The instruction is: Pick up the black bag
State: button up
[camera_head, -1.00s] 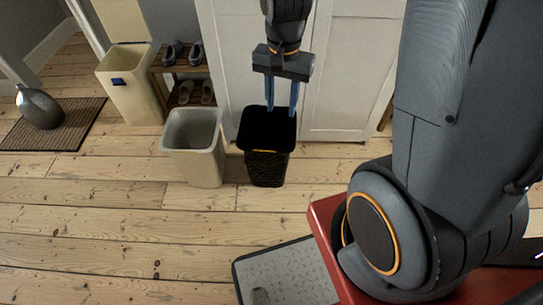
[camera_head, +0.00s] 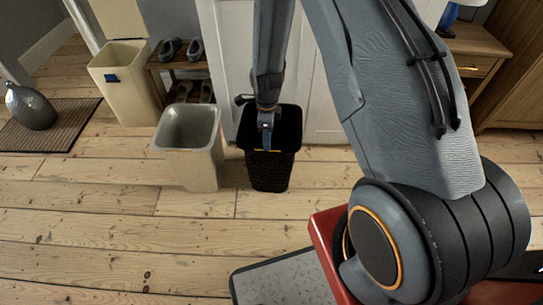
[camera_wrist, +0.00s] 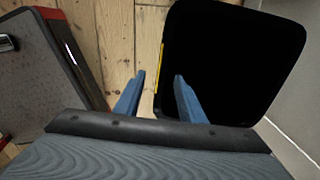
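A black bin (camera_head: 270,172) with a dark textured wall stands on the floor in front of the white cabinet. Its inside (camera_wrist: 230,60) is solid black, so I cannot tell a bag apart from the bin. A yellow strip (camera_wrist: 161,62) lies along the front rim; it also shows in the head view (camera_head: 272,151). My gripper (camera_wrist: 159,77) points down at that front rim, with its blue fingers apart. In the wrist view one finger is outside the rim, over the floor, and the other overlaps the black opening, with the yellow strip between them. I cannot tell whether they touch it.
A pale grey bin (camera_head: 205,170) stands just left of the black one. Behind are a cream bin (camera_head: 125,85), a shoe rack (camera_head: 160,65) and the white cabinet (camera_head: 225,50).

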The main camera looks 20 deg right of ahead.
aim_at(271, 153)
jog(key=f, duration=0.5)
jog(key=shift+w+f+b, duration=0.15)
jog(key=shift+w+b, duration=0.05)
jog(key=shift+b, duration=0.2)
grip_shut()
